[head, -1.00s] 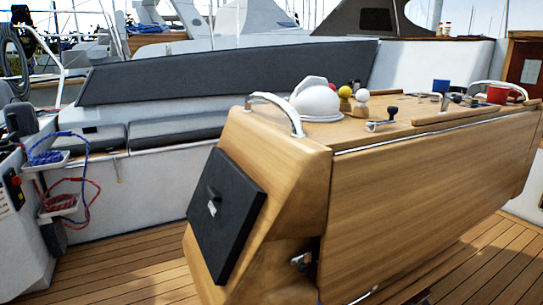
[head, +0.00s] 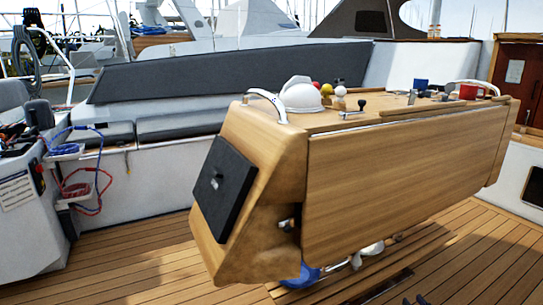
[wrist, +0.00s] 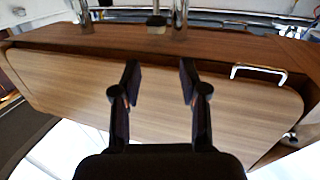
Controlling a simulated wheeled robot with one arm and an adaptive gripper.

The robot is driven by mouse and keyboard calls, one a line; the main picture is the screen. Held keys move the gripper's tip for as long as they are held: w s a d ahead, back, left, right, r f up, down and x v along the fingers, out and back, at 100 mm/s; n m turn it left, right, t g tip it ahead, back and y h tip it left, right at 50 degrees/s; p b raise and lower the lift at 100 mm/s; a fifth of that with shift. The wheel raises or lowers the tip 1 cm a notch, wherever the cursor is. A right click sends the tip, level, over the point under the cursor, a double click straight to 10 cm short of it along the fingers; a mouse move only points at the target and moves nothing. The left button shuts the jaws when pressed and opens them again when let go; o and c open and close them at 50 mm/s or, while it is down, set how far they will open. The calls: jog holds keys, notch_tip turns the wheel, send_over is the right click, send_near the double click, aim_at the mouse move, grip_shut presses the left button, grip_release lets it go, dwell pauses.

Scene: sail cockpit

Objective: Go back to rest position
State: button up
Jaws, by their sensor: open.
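My gripper (wrist: 160,84) shows in the wrist view with its two black fingers apart and nothing between them. Beyond the fingers is a flat wooden panel (wrist: 60,95), with a darker wooden edge above it. I cannot tell whether the fingers touch the panel. In the head view I cannot clearly make out my gripper.
A wooden cockpit table (head: 400,180) with a white dome (head: 301,95), coloured balls and a red cup (head: 468,91) fills the middle. A grey-cushioned bench (head: 180,125) runs behind it. Coiled ropes (head: 80,190) hang at left. Plank floor (head: 130,255) is open at front left.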

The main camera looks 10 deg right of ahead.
jog(key=w+a+r+n+g+p, duration=0.1)
jog(key=w+a+r+g+p, duration=0.15)
jog(key=w+r+p, duration=0.4)
jog(key=w+a+r+g+p, duration=0.1)
jog(key=a+r+g+p, duration=0.15)
jog(key=r, duration=0.75)
jog(key=s+a+r+g+h+p, duration=0.1)
jog(key=s+a+r+g+p, duration=0.15)
jog(key=a+r+p, duration=0.4)
jog(key=s+a+r+g+h+p, duration=0.1)
jog(key=a+r+g+p, duration=0.2)
jog(key=r, duration=0.6)
jog(key=s+a+r+g+p, duration=0.3)
jog(key=s+a+r+p, duration=0.2)
jog(key=s+a+r, duration=0.3)
jog(key=s+a+r+g+y+p, duration=0.1)
jog(key=s+a+r+p, duration=0.5)
jog(key=s, duration=1)
jog(key=s+a+r+m+g+y+p, duration=0.1)
jog(key=s+a+r+g+p, duration=0.3)
jog(key=s+a+r, duration=0.7)
notch_tip(320, 180, up, 3)
jog(key=shift+s+a+r+g+p, duration=0.1)
jog(key=shift+s+a+g+p, duration=0.25)
jog(key=shift+s+p, duration=0.5)
jog(key=shift+d, duration=0.2)
